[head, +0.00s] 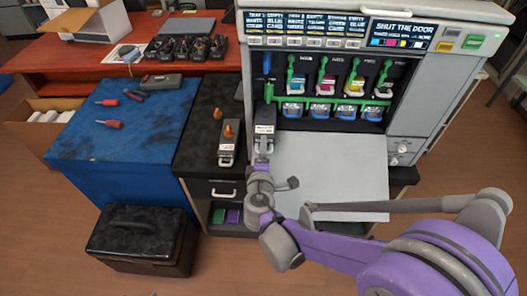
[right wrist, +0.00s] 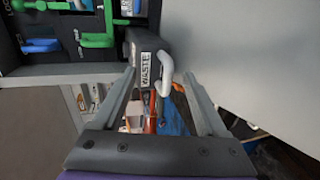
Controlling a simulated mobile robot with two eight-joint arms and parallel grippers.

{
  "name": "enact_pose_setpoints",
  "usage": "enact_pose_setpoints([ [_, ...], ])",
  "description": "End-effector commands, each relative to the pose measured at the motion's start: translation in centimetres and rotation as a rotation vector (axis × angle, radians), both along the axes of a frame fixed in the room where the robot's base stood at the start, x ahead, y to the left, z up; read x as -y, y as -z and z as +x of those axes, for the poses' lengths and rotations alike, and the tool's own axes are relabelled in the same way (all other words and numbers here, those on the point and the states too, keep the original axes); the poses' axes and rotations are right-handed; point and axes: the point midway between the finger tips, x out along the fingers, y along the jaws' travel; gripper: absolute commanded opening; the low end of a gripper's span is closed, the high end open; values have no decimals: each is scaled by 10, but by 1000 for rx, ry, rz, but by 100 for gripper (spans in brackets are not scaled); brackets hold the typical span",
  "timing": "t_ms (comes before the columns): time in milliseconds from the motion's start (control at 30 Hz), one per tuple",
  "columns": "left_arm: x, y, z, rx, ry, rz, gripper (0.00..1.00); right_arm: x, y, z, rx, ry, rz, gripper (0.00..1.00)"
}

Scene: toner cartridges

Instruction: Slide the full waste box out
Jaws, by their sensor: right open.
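The full waste box (head: 265,129) is a grey box with a white label, low at the left side of the printer's open front. In the right wrist view the waste box (right wrist: 147,50) shows a "WASTE" label and a pale looped handle (right wrist: 164,74). My right gripper (right wrist: 158,76) is open, its two fingers on either side of the handle with gaps visible. In the head view my right gripper (head: 262,160) is just in front of the box, and its fingers are hard to make out. My left gripper is not in view.
The printer door (head: 335,170) hangs open to the right of my gripper. A second box with orange caps (head: 228,135) stands on the black cabinet to the left. A green lever (head: 268,92) is above the waste box. Toner cartridges (head: 325,85) fill the bays to the right.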

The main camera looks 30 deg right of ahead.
Motion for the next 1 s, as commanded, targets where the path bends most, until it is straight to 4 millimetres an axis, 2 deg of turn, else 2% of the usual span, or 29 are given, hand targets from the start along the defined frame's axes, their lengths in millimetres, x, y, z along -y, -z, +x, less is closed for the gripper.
enact_pose_setpoints([
  [1000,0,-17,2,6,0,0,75,-26,-13,-42,0,-2,0,75],
])
